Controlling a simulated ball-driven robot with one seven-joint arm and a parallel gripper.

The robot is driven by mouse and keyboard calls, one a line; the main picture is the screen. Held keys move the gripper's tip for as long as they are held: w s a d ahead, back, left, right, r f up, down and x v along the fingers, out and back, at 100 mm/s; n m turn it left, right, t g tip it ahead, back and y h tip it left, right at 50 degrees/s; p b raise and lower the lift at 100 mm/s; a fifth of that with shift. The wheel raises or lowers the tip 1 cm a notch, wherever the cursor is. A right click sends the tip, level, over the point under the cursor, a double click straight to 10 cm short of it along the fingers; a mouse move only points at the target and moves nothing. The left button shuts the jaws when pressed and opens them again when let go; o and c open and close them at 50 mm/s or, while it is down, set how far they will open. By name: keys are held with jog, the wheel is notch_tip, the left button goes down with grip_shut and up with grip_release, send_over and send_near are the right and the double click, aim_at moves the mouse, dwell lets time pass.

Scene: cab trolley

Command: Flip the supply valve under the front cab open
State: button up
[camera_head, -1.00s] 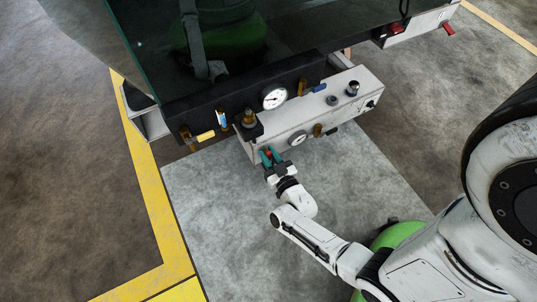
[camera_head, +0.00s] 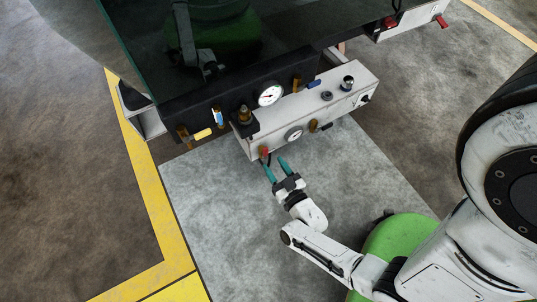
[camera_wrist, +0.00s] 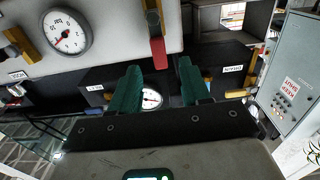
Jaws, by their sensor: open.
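A red lever (camera_head: 264,151) sits on the front lower-left part of the pale grey valve box under the cab. The wrist view shows its red handle (camera_wrist: 158,52) in line with a brass valve body (camera_wrist: 152,14). My gripper (camera_head: 276,167) is just in front of the box, with its green fingers spread and nothing between them. In the wrist view the gripper (camera_wrist: 161,80) has the red handle's end just beyond and between its fingertips, apparently apart from them. I cannot read which valve is the supply valve.
The grey box (camera_head: 345,100) carries a small gauge (camera_head: 294,134). The dark cab (camera_head: 200,50) overhangs behind. The floor in front of the box is clear.

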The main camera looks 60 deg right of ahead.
jog(key=shift+v, duration=2)
